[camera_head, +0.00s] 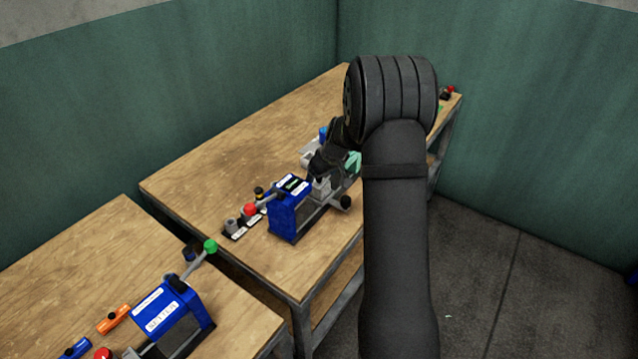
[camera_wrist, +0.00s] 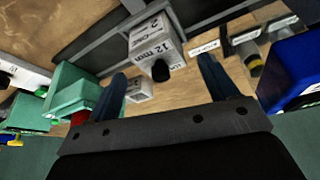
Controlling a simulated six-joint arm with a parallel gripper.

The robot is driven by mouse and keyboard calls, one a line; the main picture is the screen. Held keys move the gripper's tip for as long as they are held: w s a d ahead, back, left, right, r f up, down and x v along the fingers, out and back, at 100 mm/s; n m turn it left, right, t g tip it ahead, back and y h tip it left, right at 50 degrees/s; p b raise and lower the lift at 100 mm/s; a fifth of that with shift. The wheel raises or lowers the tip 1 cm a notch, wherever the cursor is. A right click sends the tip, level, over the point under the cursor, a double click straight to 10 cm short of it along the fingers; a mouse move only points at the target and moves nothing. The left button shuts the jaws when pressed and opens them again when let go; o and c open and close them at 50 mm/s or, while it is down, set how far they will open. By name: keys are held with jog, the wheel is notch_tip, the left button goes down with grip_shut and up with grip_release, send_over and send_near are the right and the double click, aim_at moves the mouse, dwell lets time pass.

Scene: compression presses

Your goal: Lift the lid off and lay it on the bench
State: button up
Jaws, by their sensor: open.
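A grey block (camera_wrist: 152,42) marked "12 mm" carries a black knob (camera_wrist: 160,71) in the wrist view. It may bear the lid, but I cannot tell the lid apart from it. My gripper (camera_wrist: 163,70) is open, with one blue-grey finger on each side of the knob and nothing clearly held. Whether the fingers touch the block cannot be told. In the head view my gripper (camera_head: 325,163) is low over the far bench (camera_head: 220,150), just behind a blue press (camera_head: 290,212). My arm and wrist hide part of this area.
A second blue press (camera_head: 172,312) with a green-knobbed lever stands on the near bench (camera_head: 80,260). Red and black knobbed parts (camera_head: 240,224) sit left of the far press. A green part (camera_wrist: 82,90) lies left in the wrist view. The far bench's left side is clear.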

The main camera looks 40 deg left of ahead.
jog(key=shift+w+a+f, duration=0.1)
jog(key=shift+a+f, duration=0.2)
jog(key=shift+f, duration=0.3)
jog(key=shift+c, duration=0.4)
jog(key=c, duration=1)
jog(key=shift+r, duration=0.1)
